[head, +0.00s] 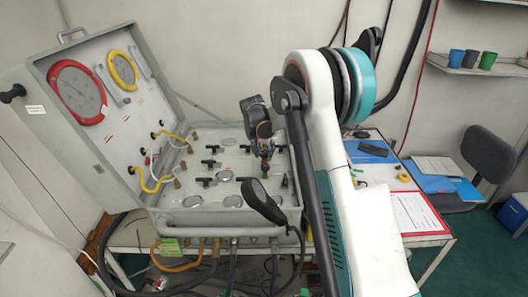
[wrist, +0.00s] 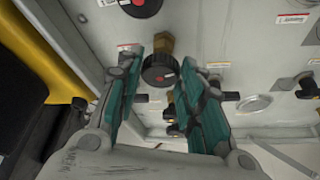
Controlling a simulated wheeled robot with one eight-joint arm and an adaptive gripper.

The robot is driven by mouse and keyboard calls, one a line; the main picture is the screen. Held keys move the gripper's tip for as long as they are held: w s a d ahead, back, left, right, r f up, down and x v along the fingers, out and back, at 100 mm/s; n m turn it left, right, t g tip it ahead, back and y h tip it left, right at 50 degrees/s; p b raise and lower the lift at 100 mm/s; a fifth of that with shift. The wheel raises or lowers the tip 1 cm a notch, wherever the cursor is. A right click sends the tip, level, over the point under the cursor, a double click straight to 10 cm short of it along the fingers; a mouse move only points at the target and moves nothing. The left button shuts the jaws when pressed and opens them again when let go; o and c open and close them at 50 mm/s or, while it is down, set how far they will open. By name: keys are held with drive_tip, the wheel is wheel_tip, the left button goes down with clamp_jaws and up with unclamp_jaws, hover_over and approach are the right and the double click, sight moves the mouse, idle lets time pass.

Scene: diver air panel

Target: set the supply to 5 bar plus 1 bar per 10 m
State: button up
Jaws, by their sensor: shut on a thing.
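The air panel is an open grey case (head: 228,216) on a table. In its raised lid are a large red-rimmed gauge (head: 80,92) and a smaller yellow-rimmed gauge (head: 122,68); their needles are too small to read. My gripper (head: 265,150) is over the back right part of the case's panel. In the wrist view, my gripper (wrist: 161,66) has its teal-padded fingers on both sides of a round black knob (wrist: 160,71) on a brass stem (wrist: 163,43). It is shut on this knob. In the head view, my gripper and arm hide the knob.
Another black knob (wrist: 141,6) is close by at the top of the wrist view. Several black valve handles and small gauges crowd the panel. Yellow hoses (head: 150,183) run from lid to panel. A clipboard (head: 416,212) lies on the table at the right.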

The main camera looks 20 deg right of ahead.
drive_tip(key=o, duration=1.1)
drive_tip(key=shift+c, duration=0.2)
drive_tip(key=v, duration=1.2)
